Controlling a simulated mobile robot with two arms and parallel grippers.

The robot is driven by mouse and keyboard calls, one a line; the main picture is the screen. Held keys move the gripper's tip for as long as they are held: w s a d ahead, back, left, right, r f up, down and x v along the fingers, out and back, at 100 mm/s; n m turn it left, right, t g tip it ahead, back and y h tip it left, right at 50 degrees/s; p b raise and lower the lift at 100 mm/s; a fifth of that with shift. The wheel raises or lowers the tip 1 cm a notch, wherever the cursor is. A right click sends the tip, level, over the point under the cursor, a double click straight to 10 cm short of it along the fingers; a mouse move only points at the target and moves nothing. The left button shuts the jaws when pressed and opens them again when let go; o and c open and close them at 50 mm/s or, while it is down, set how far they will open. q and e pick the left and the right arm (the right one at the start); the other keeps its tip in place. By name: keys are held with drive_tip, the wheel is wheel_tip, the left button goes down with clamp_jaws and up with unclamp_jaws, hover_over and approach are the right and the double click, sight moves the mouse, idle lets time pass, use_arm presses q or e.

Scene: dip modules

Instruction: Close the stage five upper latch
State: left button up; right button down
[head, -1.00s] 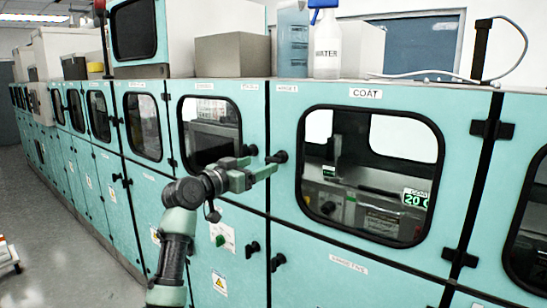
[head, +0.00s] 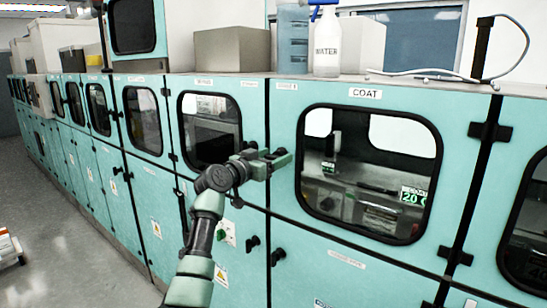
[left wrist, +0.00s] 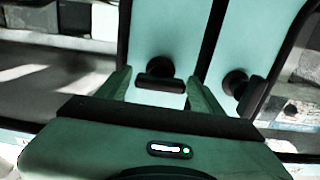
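A long teal machine has upper and lower doors with black latches. My left gripper (head: 276,158) is raised at two neighbouring upper latches on either side of a dark vertical gap, and largely covers them in the head view. In the left wrist view, the gripper (left wrist: 158,78) is open. A black T-shaped latch (left wrist: 160,75), its bar roughly level, shows between the fingers on the panel left of the gap; I cannot tell whether they touch it. The second latch (left wrist: 237,83) is right of the fingers. The small stage labels are too blurred to read. My right gripper is not in view.
The windowed door marked COAT (head: 365,94) is right of the gripper. Lower latches (head: 253,242) and (head: 278,257) are below it. A bottle marked WATER (head: 326,45) and a grey box (head: 232,50) stand on top.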

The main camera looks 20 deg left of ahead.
use_arm(q)
drive_tip(key=c, duration=1)
drive_tip(key=shift+n, duration=0.3)
drive_tip(key=n, duration=0.3)
drive_tip(key=shift+p, duration=0.4)
drive_tip(key=n+p, duration=0.1)
drive_tip(key=n, duration=0.4)
drive_tip(key=shift+p, duration=0.35)
drive_tip(key=n+p, duration=0.2)
drive_tip(key=n, duration=0.2)
drive_tip(key=shift+a+n, duration=0.1)
drive_tip(key=shift+n, duration=0.2)
drive_tip(key=n+p, duration=0.2)
drive_tip(key=n, duration=0.1)
drive_tip(key=shift+n, duration=0.3)
drive_tip(key=shift+f+n+p, duration=0.15)
drive_tip(key=shift+n+p, duration=0.35)
